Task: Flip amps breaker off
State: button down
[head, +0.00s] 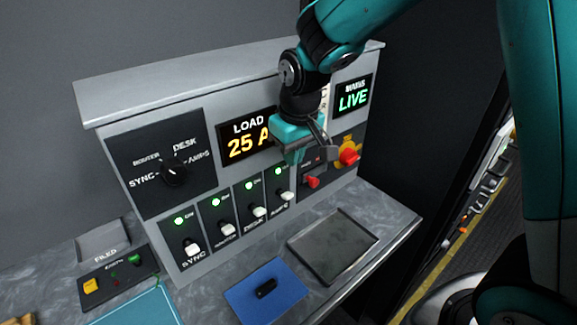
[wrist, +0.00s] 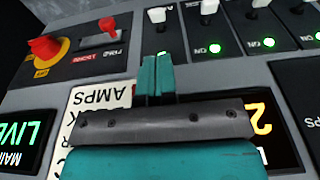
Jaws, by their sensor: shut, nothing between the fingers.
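The amps breaker is the rightmost of the row in the head view, with a white lever (head: 286,196) below a lit green light (head: 279,171). In the wrist view, which is upside down, its lever (wrist: 157,14) shows just beyond the fingertips, and its light is hidden. My gripper (head: 300,160) is in front of the panel, above the amps breaker. In the wrist view its teal fingers (wrist: 156,60) are together and empty, lined up with the lever. A small gap seems to lie between fingertips and lever; contact cannot be told.
The desk (head: 259,211), router (head: 227,229) and sync (head: 191,248) breakers stand left, lights green. A red switch (head: 313,182) and red emergency knob (head: 349,157) are close on the right. The load display (head: 250,138) reads 25 A. A tray (head: 350,240) and blue mat (head: 285,300) lie below.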

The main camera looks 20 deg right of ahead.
aim_at(287, 194)
jog(key=shift+w+f, duration=0.1)
jog(key=f, duration=0.3)
jog(key=w+f+p, duration=0.1)
jog(key=f, duration=0.2)
jog(key=f+p, duration=0.1)
jog(key=f, duration=0.3)
jog(key=shift+w+a, duration=0.2)
